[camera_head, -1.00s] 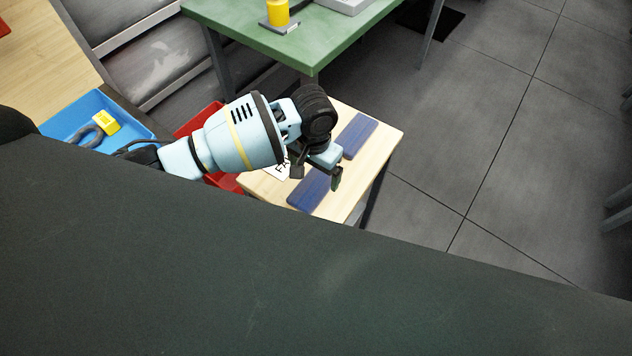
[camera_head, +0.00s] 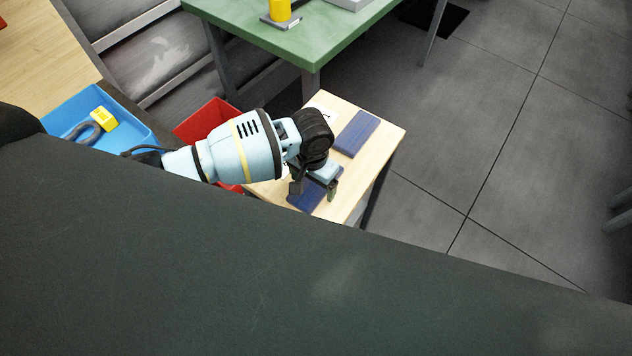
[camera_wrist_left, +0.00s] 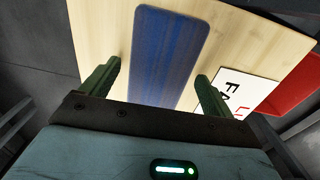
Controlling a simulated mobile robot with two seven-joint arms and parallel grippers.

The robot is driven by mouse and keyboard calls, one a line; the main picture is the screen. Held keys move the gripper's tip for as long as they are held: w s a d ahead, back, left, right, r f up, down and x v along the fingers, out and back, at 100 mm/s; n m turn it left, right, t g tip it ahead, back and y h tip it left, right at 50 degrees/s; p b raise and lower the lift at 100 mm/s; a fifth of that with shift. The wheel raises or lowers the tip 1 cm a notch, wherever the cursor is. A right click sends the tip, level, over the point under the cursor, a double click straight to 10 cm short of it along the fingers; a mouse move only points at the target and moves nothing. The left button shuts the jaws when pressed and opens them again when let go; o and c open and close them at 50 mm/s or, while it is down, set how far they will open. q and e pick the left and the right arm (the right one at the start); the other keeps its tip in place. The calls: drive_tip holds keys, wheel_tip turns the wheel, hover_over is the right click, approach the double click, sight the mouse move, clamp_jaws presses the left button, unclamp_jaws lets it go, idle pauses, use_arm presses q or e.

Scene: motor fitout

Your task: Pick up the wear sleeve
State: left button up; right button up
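I cannot identify a wear sleeve for certain in either view. My left gripper (camera_head: 314,191) is above the nearer blue pad (camera_head: 304,196) on a small wooden table (camera_head: 385,142). In the left wrist view the left gripper (camera_wrist_left: 155,88) is open, its two fingers apart on either side of the blue pad (camera_wrist_left: 168,50), with nothing between them. A grey ring-like part (camera_head: 91,131) lies in a blue bin (camera_head: 137,132) at the left. My right gripper is not in view.
A second blue pad (camera_head: 357,133) lies farther back on the wooden table. A white lettered card (camera_wrist_left: 240,92) lies beside the nearer pad. A red bin (camera_head: 205,121) is behind my arm. A yellow cylinder (camera_head: 280,10) stands on a green table (camera_head: 240,22).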

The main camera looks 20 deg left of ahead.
sight(311, 188)
use_arm(q)
drive_tip(key=c, duration=0.9)
drive_tip(key=shift+r, duration=0.1)
drive_tip(key=shift+r, duration=0.4)
drive_tip(key=r, duration=0.2)
drive_tip(key=shift+s+r+p, duration=0.3)
drive_tip(key=shift+r, duration=0.1)
drive_tip(key=s+a+r+p, duration=0.1)
drive_tip(key=s, duration=1.4)
drive_tip(key=shift+s+a+r+p, duration=0.15)
drive_tip(key=shift+p, duration=0.15)
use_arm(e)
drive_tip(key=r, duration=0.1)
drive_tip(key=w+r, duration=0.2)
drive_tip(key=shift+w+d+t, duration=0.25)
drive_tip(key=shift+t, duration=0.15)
